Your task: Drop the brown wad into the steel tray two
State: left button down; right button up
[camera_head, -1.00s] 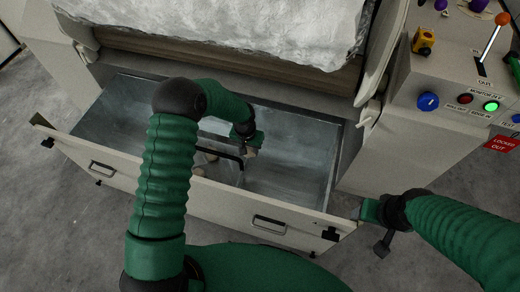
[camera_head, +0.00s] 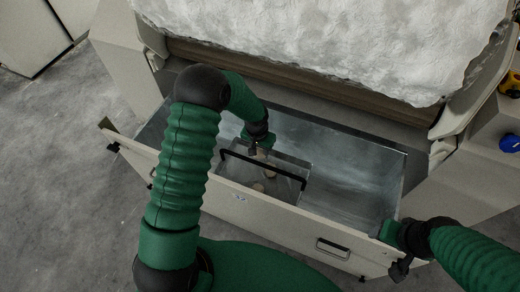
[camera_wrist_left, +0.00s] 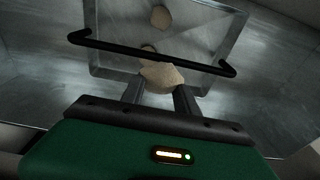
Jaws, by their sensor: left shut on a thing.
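My left gripper (camera_head: 262,147) is shut on a tan-brown wad (camera_head: 263,155). The held wad shows between the fingertips in the left wrist view (camera_wrist_left: 162,78). It hangs over a steel tray (camera_wrist_left: 232,38) with a black bar handle, which sits inside the open drawer. The tray also shows in the head view (camera_head: 290,194). Another pale brown lump (camera_wrist_left: 160,17) lies in the tray. No number can be read on the tray. My right gripper (camera_head: 388,234) is at the right end of the drawer front; its finger opening cannot be made out.
The open metal drawer (camera_head: 352,190) has bare floor right of the tray. Its cream front panel (camera_head: 285,222) stands between my body and the tray. A machine with white fleece (camera_head: 330,40) rises behind. A blue knob (camera_head: 510,142) is at the right.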

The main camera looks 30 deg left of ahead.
pick_arm(q)
jog(key=a+f, duration=0.1)
jog(key=a+f+b, duration=0.1)
jog(key=f, duration=0.1)
jog(key=shift+a, duration=0.1)
jog(key=shift+d+r, duration=0.1)
jog(key=shift+d, duration=0.1)
jog(key=c, duration=1.2)
grip_release()
jog(key=shift+d+r, duration=0.1)
jog(key=shift+d, duration=0.2)
jog(key=o, duration=0.4)
jog(key=shift+d, duration=0.25)
jog(key=shift+c, duration=0.2)
jog(key=shift+a, duration=0.45)
jog(key=shift+r, duration=0.35)
notch_tip(320, 180, up, 16)
jog(key=s+p, duration=0.2)
jog(key=p, duration=0.3)
jog(key=shift+d, duration=0.15)
pick_arm(e)
jog(key=r, duration=0.1)
jog(key=a+r, duration=0.1)
jog(key=r, duration=0.1)
jog(key=shift+a+r, duration=0.25)
jog(key=shift+r, duration=0.1)
pick_arm(q)
jog(key=shift+f, duration=0.1)
